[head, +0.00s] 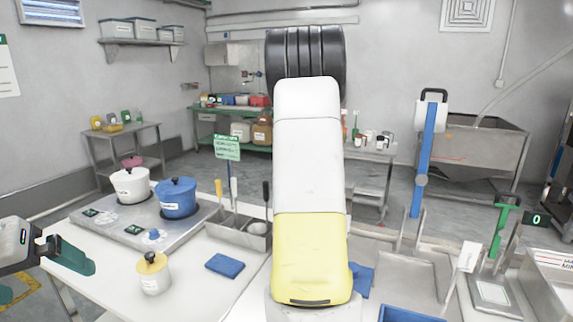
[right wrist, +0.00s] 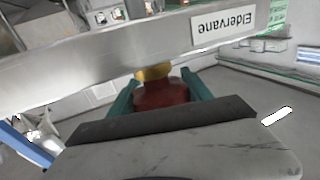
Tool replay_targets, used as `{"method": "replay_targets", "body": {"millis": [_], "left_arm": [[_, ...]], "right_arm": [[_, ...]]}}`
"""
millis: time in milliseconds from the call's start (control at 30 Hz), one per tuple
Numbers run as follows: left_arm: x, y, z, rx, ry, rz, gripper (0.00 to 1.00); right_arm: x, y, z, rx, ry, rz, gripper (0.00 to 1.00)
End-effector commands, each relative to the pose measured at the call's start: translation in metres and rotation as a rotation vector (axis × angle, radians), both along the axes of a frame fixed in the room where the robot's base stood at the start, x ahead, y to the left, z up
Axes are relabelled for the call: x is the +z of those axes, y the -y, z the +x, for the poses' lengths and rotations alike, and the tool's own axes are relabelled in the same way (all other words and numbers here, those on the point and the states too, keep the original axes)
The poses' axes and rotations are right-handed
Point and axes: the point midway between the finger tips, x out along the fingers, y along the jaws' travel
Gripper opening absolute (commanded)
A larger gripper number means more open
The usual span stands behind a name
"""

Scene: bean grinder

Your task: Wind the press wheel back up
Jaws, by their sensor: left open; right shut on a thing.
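In the right wrist view my right gripper (right wrist: 160,95) has its two teal fingers on either side of a dark red grip (right wrist: 160,95) with a yellow collar (right wrist: 153,72), shut on it. The grip sits just below a metal beam (right wrist: 100,58) with an upside-down "Eldervane" label. I cannot tell how the grip joins the press wheel, and no full wheel shows. In the head view my own white and yellow arm fills the middle and hides what is behind it. My left gripper (head: 60,278) is at the left edge, open and empty, beside the table.
On the white table (head: 200,285) stand a blue pot (head: 178,198), a white pot (head: 130,186), a yellow-lidded jar (head: 151,274), a blue cloth (head: 225,265) and a tool holder (head: 240,228). A blue upright (head: 424,160) and a green stand (head: 501,225) are at the right.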

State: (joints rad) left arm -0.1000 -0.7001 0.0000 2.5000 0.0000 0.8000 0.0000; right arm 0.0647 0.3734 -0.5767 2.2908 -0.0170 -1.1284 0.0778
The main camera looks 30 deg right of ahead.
Motion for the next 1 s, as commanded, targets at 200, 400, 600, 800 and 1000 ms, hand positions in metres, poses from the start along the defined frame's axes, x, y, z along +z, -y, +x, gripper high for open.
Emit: {"method": "replay_targets", "body": {"millis": [200, 400, 600, 800, 1000], "left_arm": [[0.0, 0.0, 0.0, 0.0, 0.0, 0.0, 1.0], [0.0, 0.0, 0.0, 0.0, 0.0, 0.0, 1.0], [0.0, 0.0, 0.0, 0.0, 0.0, 0.0, 1.0], [0.0, 0.0, 0.0, 0.0, 0.0, 0.0, 1.0], [0.0, 0.0, 0.0, 0.0, 0.0, 0.0, 1.0]], "right_arm": [[0.0, -0.001, 0.0, 0.2, -0.001, 0.0, 0.17], [-0.001, -0.005, 0.002, 0.381, 0.0, 0.0, 0.17], [0.0, -0.01, 0.003, 0.533, 0.0, -0.002, 0.17], [0.0, -0.014, 0.004, 0.638, 0.001, -0.002, 0.17], [0.001, -0.016, 0.004, 0.695, 0.002, -0.003, 0.17]]}}
